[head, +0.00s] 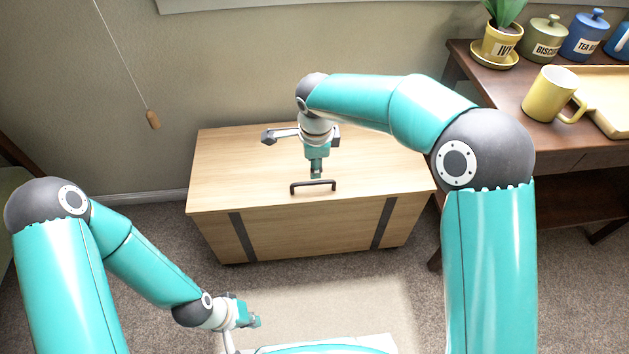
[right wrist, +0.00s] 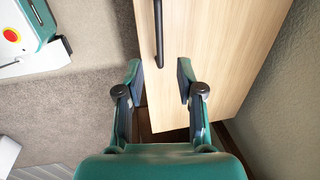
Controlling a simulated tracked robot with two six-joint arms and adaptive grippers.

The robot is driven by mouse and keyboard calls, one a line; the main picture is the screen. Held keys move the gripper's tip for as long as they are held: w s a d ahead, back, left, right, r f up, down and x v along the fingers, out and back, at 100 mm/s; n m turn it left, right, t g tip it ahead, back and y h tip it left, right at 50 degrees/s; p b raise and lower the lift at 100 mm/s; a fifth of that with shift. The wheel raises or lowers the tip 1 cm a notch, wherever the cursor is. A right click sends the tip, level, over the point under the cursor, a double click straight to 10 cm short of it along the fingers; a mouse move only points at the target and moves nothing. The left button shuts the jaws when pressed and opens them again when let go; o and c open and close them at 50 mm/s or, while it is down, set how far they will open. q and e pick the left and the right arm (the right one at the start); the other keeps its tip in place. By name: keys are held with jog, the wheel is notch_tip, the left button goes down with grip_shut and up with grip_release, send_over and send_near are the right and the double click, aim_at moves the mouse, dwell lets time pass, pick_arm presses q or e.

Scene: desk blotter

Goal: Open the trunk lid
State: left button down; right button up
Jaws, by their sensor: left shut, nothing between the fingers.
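The trunk (head: 300,230) is a light wooden box with dark straps on its front. Its lid (head: 230,165) lies flat and looks closed. A dark bar handle (head: 313,185) sits near the lid's front edge; it also shows in the right wrist view (right wrist: 158,35). My right gripper (head: 316,173) is over the lid, just behind the handle in the head view. In the right wrist view its fingers (right wrist: 160,72) are apart and empty, with the handle beyond the fingertips. I cannot tell whether anything touches. My left gripper (head: 254,320) is shut and empty, low in front of the trunk.
A dark wooden desk (head: 500,90) stands close at the trunk's right, with a yellow mug (head: 548,93), a tray, canisters and a potted plant (head: 503,35). A pull cord (head: 153,120) hangs before the wall behind.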

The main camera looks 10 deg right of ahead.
aim_at(314, 182)
jog(key=f, duration=0.2)
jog(key=w+f+b, duration=0.1)
jog(key=f, duration=0.2)
jog(key=f+b, duration=0.1)
jog(key=f, duration=0.1)
jog(key=shift+w+f, duration=0.25)
jog(key=shift+f, duration=0.15)
grip_shut()
jog(key=shift+r, duration=0.1)
